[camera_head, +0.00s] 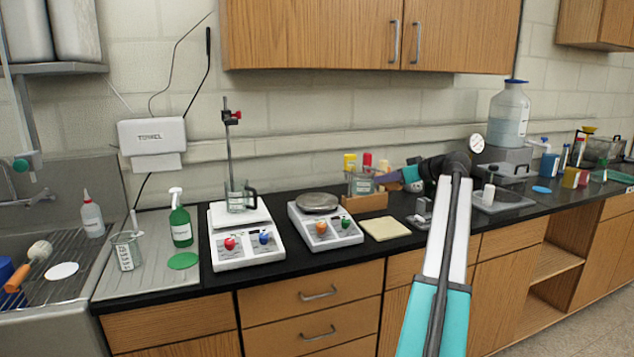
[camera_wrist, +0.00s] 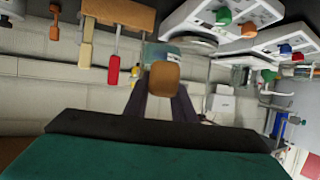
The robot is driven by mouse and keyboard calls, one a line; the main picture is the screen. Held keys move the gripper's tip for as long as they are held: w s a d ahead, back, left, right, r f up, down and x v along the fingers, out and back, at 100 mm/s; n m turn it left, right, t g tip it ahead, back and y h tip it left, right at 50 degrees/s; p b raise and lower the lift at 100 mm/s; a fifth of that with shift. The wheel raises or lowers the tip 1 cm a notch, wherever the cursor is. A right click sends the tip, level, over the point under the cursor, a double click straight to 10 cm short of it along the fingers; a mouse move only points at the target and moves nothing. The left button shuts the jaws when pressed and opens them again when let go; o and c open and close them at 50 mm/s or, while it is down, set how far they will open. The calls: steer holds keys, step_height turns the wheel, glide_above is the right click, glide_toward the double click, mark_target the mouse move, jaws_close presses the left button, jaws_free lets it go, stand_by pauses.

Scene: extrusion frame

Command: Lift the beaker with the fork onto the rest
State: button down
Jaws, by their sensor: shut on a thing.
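My gripper (camera_head: 388,179) has dark purple fingers and is reaching left over the bench. In the wrist view a brown block-shaped piece (camera_wrist: 164,78) sits between the fingers; it looks like the fork's handle end, and its tines cannot be made out. I cannot tell which thing is the rest.
Another beaker with a dark handle (camera_head: 240,199) is on the left hotplate (camera_head: 247,240), beside a clamp stand (camera_head: 228,150). A second white device (camera_head: 325,230) has a round metal plate. A yellowish pad (camera_head: 386,228) lies before the wooden block.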

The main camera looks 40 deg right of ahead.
steer(key=s+d+b, duration=0.1)
steer(key=s+d, duration=0.4)
steer(key=s, duration=0.2)
steer(key=shift+b, duration=0.3)
stand_by(1.2)
steer(key=shift+b, duration=0.35)
stand_by(0.9)
